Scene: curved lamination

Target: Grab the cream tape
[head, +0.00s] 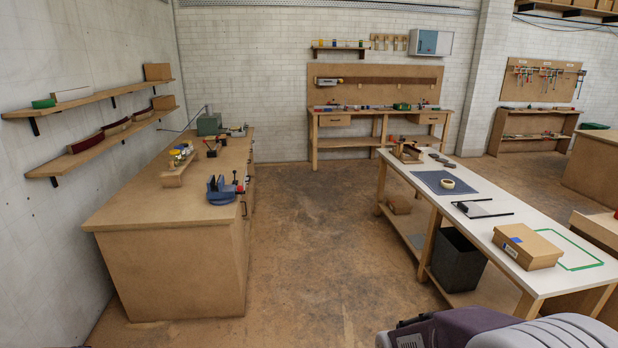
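The cream tape (447,183) is a small roll lying flat on a dark blue-grey mat (428,180). The mat lies on the white-topped table (483,232) on the right side of the head view. Nothing covers the tape. Neither of my grippers shows in the head view.
A cardboard box (527,247), a green rectangular outline (577,264) and a black-and-white clipboard-like item (480,208) are on the white table. A dark bin (458,266) stands under it. A wooden workbench (170,265) with a blue vise (222,190) is left. Open floor (315,250) lies between.

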